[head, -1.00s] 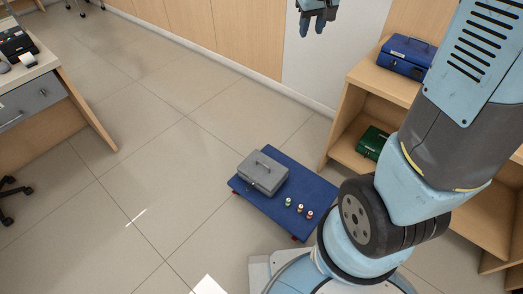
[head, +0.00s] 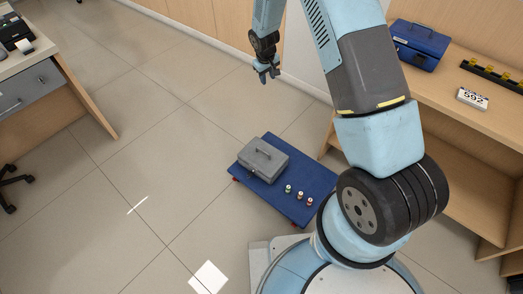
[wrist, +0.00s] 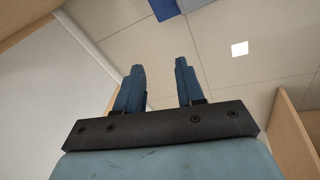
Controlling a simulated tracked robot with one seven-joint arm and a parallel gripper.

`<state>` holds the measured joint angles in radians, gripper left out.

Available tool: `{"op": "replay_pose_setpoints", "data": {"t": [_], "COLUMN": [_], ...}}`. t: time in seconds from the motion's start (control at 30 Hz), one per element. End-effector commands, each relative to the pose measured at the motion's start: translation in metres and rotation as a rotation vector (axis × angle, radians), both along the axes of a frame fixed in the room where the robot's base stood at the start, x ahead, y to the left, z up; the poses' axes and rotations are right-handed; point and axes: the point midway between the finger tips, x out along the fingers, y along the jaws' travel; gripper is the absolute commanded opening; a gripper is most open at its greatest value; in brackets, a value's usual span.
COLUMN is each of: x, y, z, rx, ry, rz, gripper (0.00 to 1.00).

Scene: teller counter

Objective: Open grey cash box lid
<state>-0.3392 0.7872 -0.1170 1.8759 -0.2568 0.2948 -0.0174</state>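The grey cash box (head: 262,159) sits on a low blue platform (head: 309,181) on the floor in the head view. Its lid is shut, with a handle on top. My gripper (head: 268,80) hangs in the air above and beyond the box, well apart from it. In the wrist view, the two blue fingers of my gripper (wrist: 161,85) stand apart with nothing between them. A blue surface (wrist: 164,8) is cut off at the top edge of the wrist view; I cannot tell the cash box there.
Several small coloured cylinders (head: 299,195) stand on the platform beside the box. A wooden shelf unit (head: 440,88) at the right holds a blue box (head: 419,44) and a number card (head: 472,98). A desk (head: 45,85) stands at the left. The floor (head: 130,165) between is clear.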

Motion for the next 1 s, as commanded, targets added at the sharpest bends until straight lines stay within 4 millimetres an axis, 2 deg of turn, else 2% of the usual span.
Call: {"op": "replay_pose_setpoints", "data": {"t": [0.03,0.27,0.4,0.6,0.7,0.8,1.0], "x": [0.000,-0.004,-0.015,-0.037,-0.046,-0.053,-0.057], "y": [0.005,0.024,0.031,0.038,0.039,0.039,0.039], "z": [-0.025,-0.125,-0.188,-0.267,-0.295,-0.314,-0.330], "rx": [-0.009,-0.040,-0.059,-0.077,-0.082,-0.086,-0.088], "ry": [0.013,0.047,0.072,0.101,0.109,0.117,0.120], "rz": [0.017,0.102,0.156,0.229,0.256,0.272,0.285], "gripper": [0.38,0.38,0.38,0.38,0.38,0.38,0.38]}}
